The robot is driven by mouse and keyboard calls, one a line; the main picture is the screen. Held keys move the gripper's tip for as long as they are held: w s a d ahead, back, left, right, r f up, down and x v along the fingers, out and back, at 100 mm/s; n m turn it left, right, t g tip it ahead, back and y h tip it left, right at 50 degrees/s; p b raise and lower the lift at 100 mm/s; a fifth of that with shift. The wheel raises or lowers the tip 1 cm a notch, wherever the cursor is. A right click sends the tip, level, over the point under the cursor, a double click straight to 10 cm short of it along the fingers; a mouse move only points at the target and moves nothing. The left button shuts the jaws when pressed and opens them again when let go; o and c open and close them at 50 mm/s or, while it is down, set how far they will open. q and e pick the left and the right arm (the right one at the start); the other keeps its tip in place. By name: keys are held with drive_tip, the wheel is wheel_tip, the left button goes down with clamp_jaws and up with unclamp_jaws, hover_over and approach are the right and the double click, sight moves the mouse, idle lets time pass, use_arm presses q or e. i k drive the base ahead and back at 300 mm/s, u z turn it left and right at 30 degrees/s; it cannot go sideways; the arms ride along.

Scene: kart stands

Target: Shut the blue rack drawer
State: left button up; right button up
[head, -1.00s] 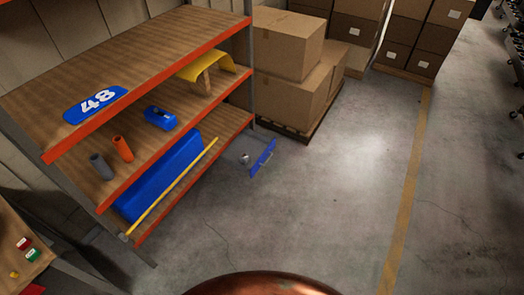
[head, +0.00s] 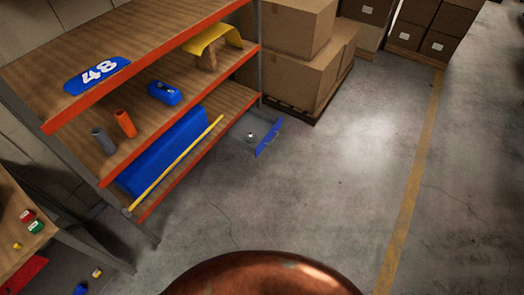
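The blue rack drawer (head: 268,138) stands pulled out from the right end of the rack's lowest shelf. Its blue front faces away from the rack, with a grey tray behind it. A small round metallic object (head: 250,136) lies in the tray. The rack (head: 190,92) is on the left, with wooden shelves and orange edges. Neither of my grippers shows in the head view.
A long blue box (head: 165,155) with a yellow bar (head: 176,163) sits on the lowest shelf. Cardboard boxes (head: 300,77) stand on a pallet behind the drawer. A workbench (head: 12,240) is at lower left. The concrete floor (head: 310,190) in front of the drawer is clear.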

sight(264, 126)
drive_tip(key=u, duration=0.5)
drive_tip(key=i, duration=0.45)
drive_tip(key=u, duration=0.6)
drive_tip(key=i, duration=0.95)
drive_tip(key=z, duration=0.45)
